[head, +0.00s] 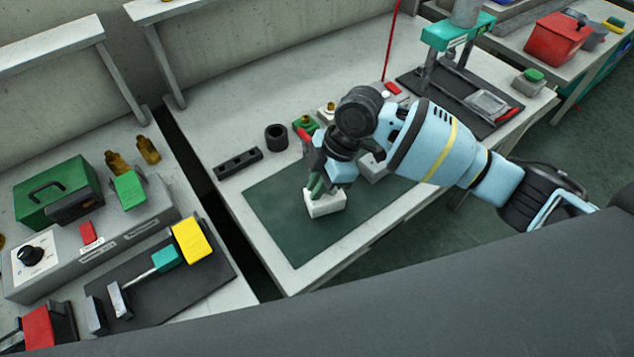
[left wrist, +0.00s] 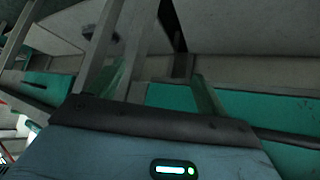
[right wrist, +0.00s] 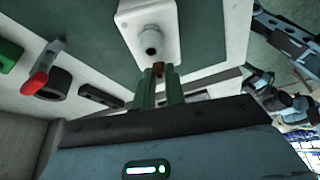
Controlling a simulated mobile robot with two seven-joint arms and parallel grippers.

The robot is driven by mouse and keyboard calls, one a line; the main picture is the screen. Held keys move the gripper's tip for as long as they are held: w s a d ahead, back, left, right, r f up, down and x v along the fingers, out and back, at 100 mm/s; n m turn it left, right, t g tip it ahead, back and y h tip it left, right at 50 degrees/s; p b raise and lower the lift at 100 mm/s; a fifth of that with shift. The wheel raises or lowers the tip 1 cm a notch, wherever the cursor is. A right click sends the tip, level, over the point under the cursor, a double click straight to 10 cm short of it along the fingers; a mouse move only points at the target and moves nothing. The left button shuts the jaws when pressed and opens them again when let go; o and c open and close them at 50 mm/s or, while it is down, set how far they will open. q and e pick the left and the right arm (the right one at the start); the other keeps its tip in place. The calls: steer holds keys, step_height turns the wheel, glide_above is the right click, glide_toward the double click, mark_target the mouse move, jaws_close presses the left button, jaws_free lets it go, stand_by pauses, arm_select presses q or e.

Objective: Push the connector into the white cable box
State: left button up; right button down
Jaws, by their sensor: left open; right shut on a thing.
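The white cable box (head: 326,204) sits on the dark green mat in the head view. In the right wrist view the white box (right wrist: 130,18) shows a round grey fitting (right wrist: 150,40) on its near side. My right gripper (right wrist: 160,80) is shut on a small reddish-brown connector (right wrist: 158,69), right by that fitting. I cannot tell whether the connector touches it. In the head view the right gripper (head: 315,184) is just above and behind the box. My left gripper (left wrist: 165,88) is open and empty in the left wrist view, away from the box.
The mat (head: 285,215) is clear left of the box. Behind it stand a black holed block (head: 238,163), a black ring (head: 276,137) and a green block (head: 306,123). A gap separates the left bench.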

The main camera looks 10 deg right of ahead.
steer(key=shift+f, duration=0.25)
steer(key=c, duration=1.4)
jaws_free()
arm_select(q)
steer(key=shift+r, duration=0.1)
arm_select(e)
steer(key=shift+r, duration=0.15)
steer(key=shift+p+v, duration=0.95)
steer(key=shift+v, duration=1.05)
steer(key=shift+p+v, duration=0.4)
steer(key=shift+v, duration=0.5)
arm_select(q)
steer(key=shift+t, duration=0.4)
steer(key=w+r, duration=0.2)
steer(key=r, duration=0.1)
steer(key=shift+w+r, duration=0.15)
arm_select(e)
steer(key=shift+r, duration=0.1)
